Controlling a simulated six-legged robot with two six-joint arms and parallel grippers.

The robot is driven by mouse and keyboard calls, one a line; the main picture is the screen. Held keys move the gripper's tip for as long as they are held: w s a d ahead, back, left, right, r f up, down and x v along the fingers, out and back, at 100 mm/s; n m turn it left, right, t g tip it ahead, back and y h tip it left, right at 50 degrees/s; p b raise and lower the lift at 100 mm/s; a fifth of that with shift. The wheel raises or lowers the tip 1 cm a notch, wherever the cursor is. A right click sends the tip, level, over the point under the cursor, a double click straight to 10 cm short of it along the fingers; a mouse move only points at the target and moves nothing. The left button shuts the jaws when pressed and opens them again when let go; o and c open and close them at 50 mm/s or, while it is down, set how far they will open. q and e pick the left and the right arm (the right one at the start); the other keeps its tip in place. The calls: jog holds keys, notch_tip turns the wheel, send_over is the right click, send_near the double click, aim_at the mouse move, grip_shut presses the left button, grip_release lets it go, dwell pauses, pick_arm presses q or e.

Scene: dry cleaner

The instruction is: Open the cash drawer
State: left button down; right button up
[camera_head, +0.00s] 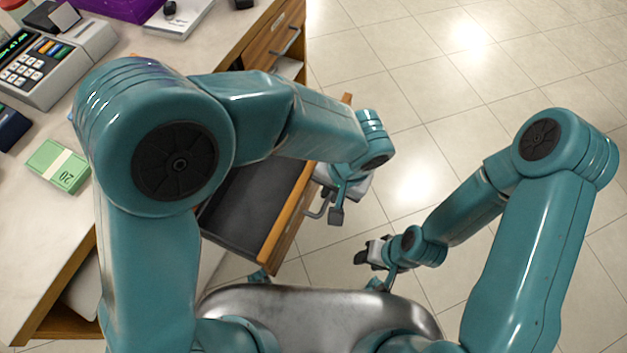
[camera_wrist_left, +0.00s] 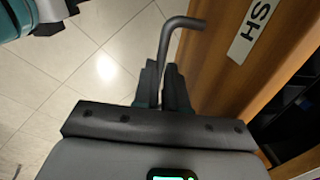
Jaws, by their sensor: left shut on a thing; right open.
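The cash drawer (camera_head: 288,220) is out from under the counter, with its wooden front and dark interior showing in the head view. In the left wrist view the drawer front (camera_wrist_left: 215,75) carries a white label (camera_wrist_left: 254,31) with the letters "SH" visible. A grey metal handle (camera_wrist_left: 180,23) stands off that front. My left gripper (camera_head: 334,208) is at the drawer front, and its fingers (camera_wrist_left: 163,88) are shut on the handle. My left arm hides part of the drawer. My right gripper (camera_head: 366,256) is open and empty over the floor, apart from the drawer.
The counter (camera_head: 50,215) holds a cash register (camera_head: 48,62), a bundle of green banknotes (camera_head: 58,165) and a purple box (camera_head: 118,8). Another wooden drawer with a handle (camera_head: 287,42) is farther back. The tiled floor (camera_head: 440,90) to the right is clear.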

pick_arm(q)
jog(key=shift+s+d, duration=0.15)
jog(key=shift+d, duration=0.3)
jog(key=c, duration=1.2)
grip_release()
jog(key=shift+r, duration=0.1)
jog(key=d+r+p, duration=0.1)
jog(key=r, duration=0.4)
jog(key=d+r+p, duration=0.1)
jog(key=r, duration=0.4)
jog(key=s+r+p, duration=0.1)
jog(key=r+p, duration=0.1)
jog(key=r, duration=0.4)
jog(key=shift+d, duration=0.4)
jog(key=shift+s, duration=0.1)
